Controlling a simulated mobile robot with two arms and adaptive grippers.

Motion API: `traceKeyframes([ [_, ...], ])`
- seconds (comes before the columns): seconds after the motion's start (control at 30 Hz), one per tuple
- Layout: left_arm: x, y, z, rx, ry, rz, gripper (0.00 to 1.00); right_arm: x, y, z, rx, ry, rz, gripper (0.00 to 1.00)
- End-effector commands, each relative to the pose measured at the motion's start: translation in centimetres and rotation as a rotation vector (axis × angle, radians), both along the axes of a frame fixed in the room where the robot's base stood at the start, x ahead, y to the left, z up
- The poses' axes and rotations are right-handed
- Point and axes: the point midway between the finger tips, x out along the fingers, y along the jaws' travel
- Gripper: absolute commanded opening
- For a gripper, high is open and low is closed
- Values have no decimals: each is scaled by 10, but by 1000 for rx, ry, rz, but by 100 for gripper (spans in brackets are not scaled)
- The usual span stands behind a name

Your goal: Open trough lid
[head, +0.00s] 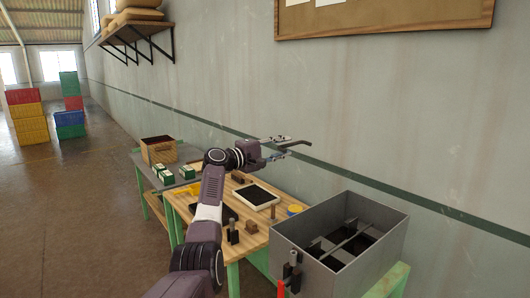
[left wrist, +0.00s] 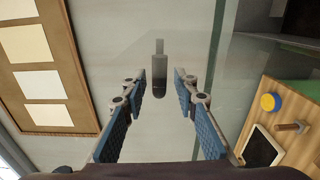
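The trough (head: 384,262) is a grey metal box at the lower right of the head view. Its top looks open, with a bar and dark gaps inside; I cannot make out a separate lid. A dark clamp-like fitting (head: 291,272) is on its near left side. My left gripper (head: 298,142) is in the air above the bench, up and left of the trough, and apart from it. In the left wrist view its blue-padded fingers (left wrist: 167,88) are spread. A small dark grey form (left wrist: 159,72) shows between them; I cannot tell what it is. My right gripper is not in view.
The wooden bench (head: 268,225) holds a black-topped tray (head: 256,196), a blue-and-yellow tin (head: 295,209) and small blocks. A wall with a pinboard (left wrist: 70,75) stands behind. A box (head: 158,151) is on the farther table.

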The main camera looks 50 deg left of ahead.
Motion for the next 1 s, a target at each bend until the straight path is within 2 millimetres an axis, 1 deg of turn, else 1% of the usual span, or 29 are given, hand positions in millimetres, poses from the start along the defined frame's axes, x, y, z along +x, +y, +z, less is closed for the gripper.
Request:
traceKeyframes([
  [0.03,-9,2,-1,4,2,3,27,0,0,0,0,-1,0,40],
  [0.17,-31,3,-1,5,3,3,27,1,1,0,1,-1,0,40],
  [0.3,-58,6,-1,4,2,4,27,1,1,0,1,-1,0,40],
  [0.5,-87,8,-1,1,1,2,27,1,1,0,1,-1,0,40],
  [0.6,-94,9,0,0,0,2,27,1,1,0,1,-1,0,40],
  [0.7,-98,9,0,0,0,2,27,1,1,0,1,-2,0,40],
  [1.0,-98,9,0,0,-1,2,27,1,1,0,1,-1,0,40],
])
